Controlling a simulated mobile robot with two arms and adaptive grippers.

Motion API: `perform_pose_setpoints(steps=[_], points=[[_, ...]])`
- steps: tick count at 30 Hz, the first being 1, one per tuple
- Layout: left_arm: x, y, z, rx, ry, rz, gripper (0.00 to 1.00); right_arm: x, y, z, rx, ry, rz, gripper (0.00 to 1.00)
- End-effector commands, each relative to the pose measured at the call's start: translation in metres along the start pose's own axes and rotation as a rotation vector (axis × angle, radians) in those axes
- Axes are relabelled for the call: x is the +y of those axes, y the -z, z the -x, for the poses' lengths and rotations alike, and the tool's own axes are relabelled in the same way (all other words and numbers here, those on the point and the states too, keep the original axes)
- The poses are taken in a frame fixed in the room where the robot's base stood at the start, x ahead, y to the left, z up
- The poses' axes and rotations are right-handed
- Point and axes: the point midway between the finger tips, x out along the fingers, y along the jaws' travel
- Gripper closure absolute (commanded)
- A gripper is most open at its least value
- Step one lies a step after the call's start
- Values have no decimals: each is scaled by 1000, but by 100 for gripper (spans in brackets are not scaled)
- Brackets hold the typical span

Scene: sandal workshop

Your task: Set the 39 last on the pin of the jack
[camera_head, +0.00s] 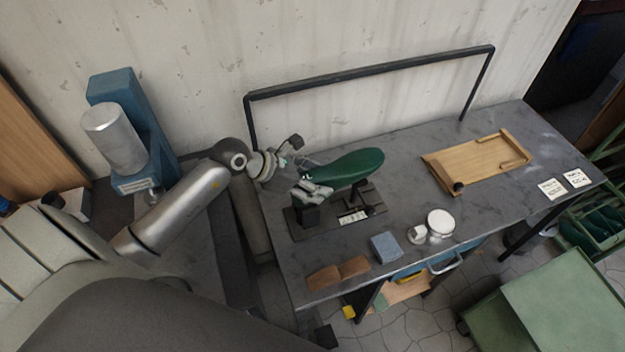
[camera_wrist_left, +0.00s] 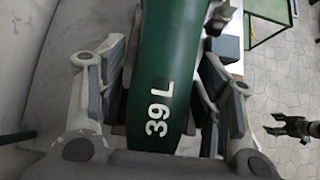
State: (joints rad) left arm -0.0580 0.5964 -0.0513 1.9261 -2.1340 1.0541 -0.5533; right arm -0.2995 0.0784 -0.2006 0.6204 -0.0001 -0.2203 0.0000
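The green last (camera_head: 347,168), marked "39 L", lies nearly level above the jack (camera_head: 375,201) on the workbench. The last also fills the middle of the left wrist view (camera_wrist_left: 165,60). A dark upright of the jack stands under the last; whether the pin is inside it is hidden. My left gripper (camera_head: 303,167) is at the last's left end. Its fingers stand on both sides of the last and look spread, with the upper one apart from it in the head view. At the right edge of the wrist view, a dark shape looks like my right gripper (camera_wrist_left: 292,127), its opening unclear.
A wooden board (camera_head: 470,165) lies to the right on the bench. A blue-grey block (camera_head: 386,247), white round containers (camera_head: 440,222) and a brown folded piece (camera_head: 338,274) lie near the front edge. A dark rail (camera_head: 370,72) runs along the back.

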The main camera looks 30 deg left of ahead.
Motion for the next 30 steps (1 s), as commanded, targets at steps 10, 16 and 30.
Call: perform_pose_setpoints(steps=[10,16,30], points=[[-1,2,0,6,2,1,31,2,-2,0,-2,-2,1,36],[0,-15,15,2,0,-5,31,2,-1,0,-1,-2,0,36],[0,-70,65,1,0,-2,31,1,-1,0,-1,-1,0,36]])
